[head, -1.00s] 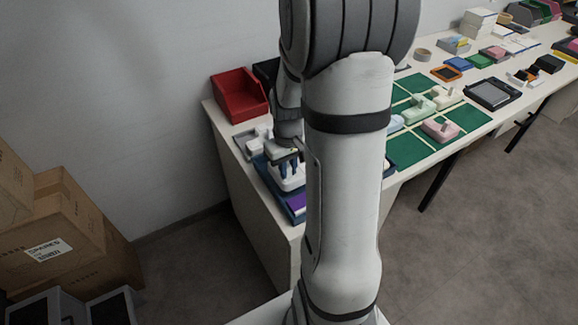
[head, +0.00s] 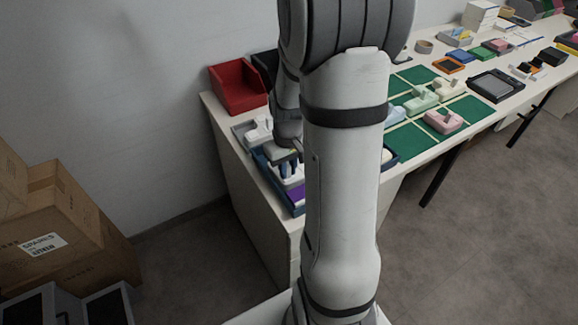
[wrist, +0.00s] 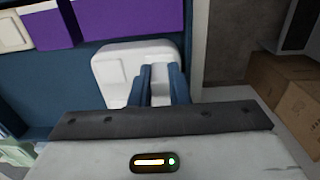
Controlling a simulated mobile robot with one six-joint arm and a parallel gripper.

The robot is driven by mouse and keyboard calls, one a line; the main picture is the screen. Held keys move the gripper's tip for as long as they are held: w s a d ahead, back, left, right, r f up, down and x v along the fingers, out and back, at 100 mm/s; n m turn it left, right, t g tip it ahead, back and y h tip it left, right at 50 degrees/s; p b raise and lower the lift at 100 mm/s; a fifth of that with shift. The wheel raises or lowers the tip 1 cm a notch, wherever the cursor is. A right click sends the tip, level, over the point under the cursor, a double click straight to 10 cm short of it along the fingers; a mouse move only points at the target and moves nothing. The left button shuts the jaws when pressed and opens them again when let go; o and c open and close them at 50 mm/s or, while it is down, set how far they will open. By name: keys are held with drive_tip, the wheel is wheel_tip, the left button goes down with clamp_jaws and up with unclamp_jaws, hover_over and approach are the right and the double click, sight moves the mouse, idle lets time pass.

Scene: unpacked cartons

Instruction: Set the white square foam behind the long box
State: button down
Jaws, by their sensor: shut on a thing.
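The white square foam (wrist: 112,68) is a pale block with rounded corners. My gripper (wrist: 160,72) has its two blue fingers shut on a raised part of it in the wrist view. In the head view my gripper (head: 291,170) is over the blue tray (head: 270,179) at the table's left end, and my arm hides much of that area. A purple box (wrist: 146,18), perhaps the long box, lies beside the foam, toward the top of the wrist view. I cannot tell whether the foam touches the tray floor.
A red bin (head: 238,88) stands at the back left. A grey tray (head: 243,129) with white pieces is behind the blue tray. Green mats (head: 407,143) with pastel pieces lie to the right. Cardboard boxes (head: 62,225) stand on the floor at left.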

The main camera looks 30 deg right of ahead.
drive_tip(key=shift+f+b, duration=0.4)
drive_tip(key=shift+f, duration=0.25)
drive_tip(key=c, duration=1.3)
unclamp_jaws()
wheel_tip(320, 180, up, 8)
drive_tip(key=shift+f, duration=0.1)
drive_tip(key=s+a+r+t+p, duration=0.1)
drive_tip(key=s+a+r+t, duration=0.1)
drive_tip(key=s+a+r, duration=0.6)
drive_tip(key=s+a, duration=0.3)
drive_tip(key=s, duration=0.1)
drive_tip(key=shift+a+r+t+p, duration=0.3)
drive_tip(key=shift+a+r, duration=0.05)
drive_tip(key=shift+r, duration=0.05)
